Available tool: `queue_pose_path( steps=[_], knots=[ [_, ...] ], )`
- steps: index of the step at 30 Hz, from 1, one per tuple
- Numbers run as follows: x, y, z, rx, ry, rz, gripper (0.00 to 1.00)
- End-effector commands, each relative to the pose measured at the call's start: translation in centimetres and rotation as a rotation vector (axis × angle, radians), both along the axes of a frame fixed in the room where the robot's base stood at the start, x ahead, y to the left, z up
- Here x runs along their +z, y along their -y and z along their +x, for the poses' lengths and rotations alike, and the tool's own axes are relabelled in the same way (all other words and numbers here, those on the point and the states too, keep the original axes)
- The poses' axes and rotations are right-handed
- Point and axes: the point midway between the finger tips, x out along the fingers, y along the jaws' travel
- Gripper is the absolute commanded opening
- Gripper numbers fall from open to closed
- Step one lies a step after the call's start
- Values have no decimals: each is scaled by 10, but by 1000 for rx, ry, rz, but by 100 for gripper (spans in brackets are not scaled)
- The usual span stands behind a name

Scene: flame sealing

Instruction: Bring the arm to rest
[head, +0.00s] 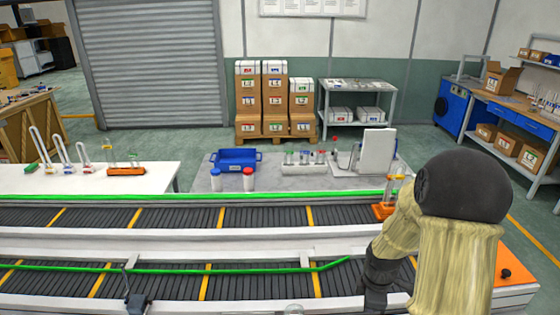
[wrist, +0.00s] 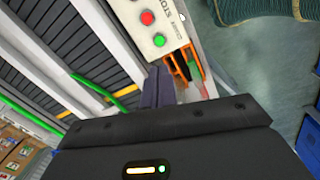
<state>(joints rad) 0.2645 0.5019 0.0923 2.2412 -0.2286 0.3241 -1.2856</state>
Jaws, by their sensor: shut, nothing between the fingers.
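My arm shows at the right of the head view, bent over the right end of the conveyors, with a dark rounded joint and pale covered links. In the wrist view my gripper (wrist: 158,86) has its two dark fingers together, with nothing between them. The fingers point toward the conveyor edge, beside a white panel (wrist: 152,25) with a red and a green button. An orange holder (wrist: 180,66) is just right of the fingertips; I cannot tell whether they touch. The fingertips cannot be made out clearly in the head view.
Two conveyors (head: 165,217) with green rails cross the front. Behind them, a grey table (head: 270,182) holds a blue tray (head: 235,159), red- and blue-capped containers and a tube rack. An orange stand (head: 384,211) is close beside my arm. The white table (head: 90,182) has free room in front.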

Motion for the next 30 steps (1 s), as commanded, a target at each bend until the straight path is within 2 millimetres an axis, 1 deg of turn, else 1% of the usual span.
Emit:
queue_pose_path(
  steps=[1, 6, 12, 18, 21, 23, 30],
  knots=[
    [12, -7, -5, -83, 18, 4, 0],
    [43, -29, -25, -403, 69, 38, 0],
    [74, -53, -54, -778, 123, 106, 0],
    [96, -72, -84, -1132, 156, 195, 0],
    [101, -78, -94, -1245, 159, 226, 0],
    [103, -79, -97, -1281, 160, 235, 0],
    [103, -80, -98, -1299, 159, 239, 0]
  ],
)
